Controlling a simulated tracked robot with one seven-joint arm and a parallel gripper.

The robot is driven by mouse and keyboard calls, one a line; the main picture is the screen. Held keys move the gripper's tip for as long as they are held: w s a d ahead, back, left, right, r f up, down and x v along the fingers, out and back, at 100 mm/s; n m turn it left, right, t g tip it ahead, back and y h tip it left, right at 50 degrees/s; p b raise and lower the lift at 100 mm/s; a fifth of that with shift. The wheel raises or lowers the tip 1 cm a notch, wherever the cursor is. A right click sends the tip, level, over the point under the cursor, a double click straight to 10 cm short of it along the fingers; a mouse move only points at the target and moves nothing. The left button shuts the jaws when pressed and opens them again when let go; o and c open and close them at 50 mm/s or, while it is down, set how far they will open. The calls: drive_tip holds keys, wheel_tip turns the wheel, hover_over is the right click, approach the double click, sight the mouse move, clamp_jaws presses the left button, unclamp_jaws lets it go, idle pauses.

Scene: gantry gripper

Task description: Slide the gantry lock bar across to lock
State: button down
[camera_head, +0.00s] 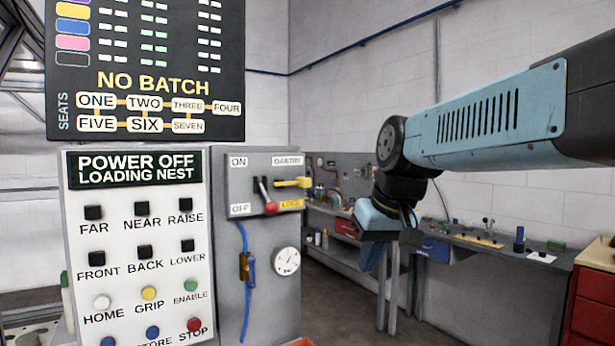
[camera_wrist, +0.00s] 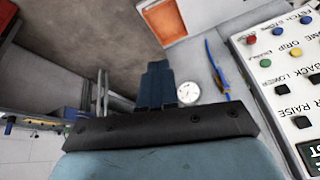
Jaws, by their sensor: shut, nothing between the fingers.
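The gantry lock bar (camera_head: 291,183) is a yellow bar on the right side of the grey switch box, between a GANTRY label above and a yellow label below. It lies level, with its right end standing out near the box edge. My gripper (camera_head: 372,262) is to the right of the box and lower than the bar, clearly apart from it, pointing down. In the wrist view my gripper (camera_wrist: 157,70) shows its dark fingers together and empty. The lock bar does not show in the wrist view.
A lever with a red knob (camera_head: 271,208) sits just left of the bar, between ON and OFF labels. A gauge (camera_head: 286,261) and blue cable (camera_head: 246,285) are below. The button panel (camera_head: 130,240) stands left. A workbench (camera_head: 490,242) runs behind my arm.

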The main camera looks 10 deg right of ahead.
sight(303, 182)
drive_tip(key=w+d+r+n+g+y, duration=0.1)
drive_tip(key=w+d+r+n+y, duration=0.15)
drive_tip(key=w+r, duration=0.6)
drive_tip(key=w+d+r+n+y, duration=0.15)
drive_tip(key=w+d+r, duration=0.3)
drive_tip(key=w, duration=0.65)
drive_tip(key=w+d+r+n+g+y, duration=0.1)
drive_tip(key=w+d+r+y, duration=0.1)
drive_tip(key=w+r, duration=0.6)
drive_tip(key=s+a+r+x, duration=0.1)
drive_tip(key=x, duration=1.2)
drive_tip(key=shift+a, duration=0.4)
drive_tip(key=shift+w, duration=0.1)
drive_tip(key=shift+a, duration=0.1)
